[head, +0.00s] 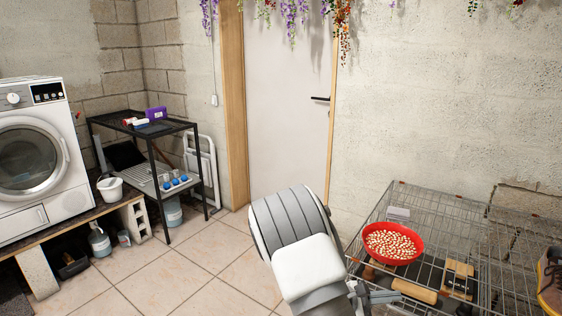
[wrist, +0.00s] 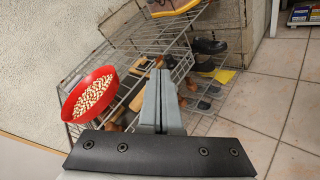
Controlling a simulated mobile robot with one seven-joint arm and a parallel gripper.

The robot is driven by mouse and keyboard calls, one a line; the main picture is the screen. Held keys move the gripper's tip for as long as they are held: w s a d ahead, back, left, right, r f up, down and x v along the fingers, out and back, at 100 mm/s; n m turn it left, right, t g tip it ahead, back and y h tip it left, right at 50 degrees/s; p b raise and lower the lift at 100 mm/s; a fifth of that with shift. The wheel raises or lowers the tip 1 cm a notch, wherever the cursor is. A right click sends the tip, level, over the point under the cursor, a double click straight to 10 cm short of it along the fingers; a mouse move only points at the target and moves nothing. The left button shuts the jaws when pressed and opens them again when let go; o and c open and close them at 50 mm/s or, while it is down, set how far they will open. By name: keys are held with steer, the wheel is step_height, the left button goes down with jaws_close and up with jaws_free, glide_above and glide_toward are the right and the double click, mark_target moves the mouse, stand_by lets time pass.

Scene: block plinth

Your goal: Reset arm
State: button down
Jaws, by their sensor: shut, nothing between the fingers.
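My gripper (wrist: 159,82) is shut and empty in the wrist view, its two grey fingers pressed together. In the head view it shows at the lower right (head: 372,292), at the end of my arm, beside the wire rack (head: 440,204). A red bowl (head: 393,258) full of small pale pieces sits on the rack's top, just up and right of the gripper. The bowl also shows in the wrist view (wrist: 72,107), left of the fingers. I cannot tell the exact gap between gripper and rack.
Wooden items (head: 414,290) lie in the rack, and a boot (head: 551,282) stands at the right edge. A washing machine (head: 38,160) stands on a bench at left, with a black shelf (head: 152,137) near the closed door (head: 290,110). The tiled floor (head: 165,285) between is clear.

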steer(key=s+a+r+m+g+y, duration=0.2)
steer(key=s+r+m+g+y, duration=0.2)
steer(key=s+r+m+y, duration=0.65)
steer(key=s+a+r+m+t+y, duration=0.4)
steer(key=s+a+r+t+y, duration=0.15)
steer(key=s+a+r, duration=0.75)
step_height(320, 180, up, 16)
steer(key=d+h+p, duration=0.1)
steer(key=p, duration=1.5)
steer(key=shift+s+d+f+p, duration=0.25)
steer(key=shift+s+d+p, duration=0.05)
steer(key=shift+s+d, duration=0.1)
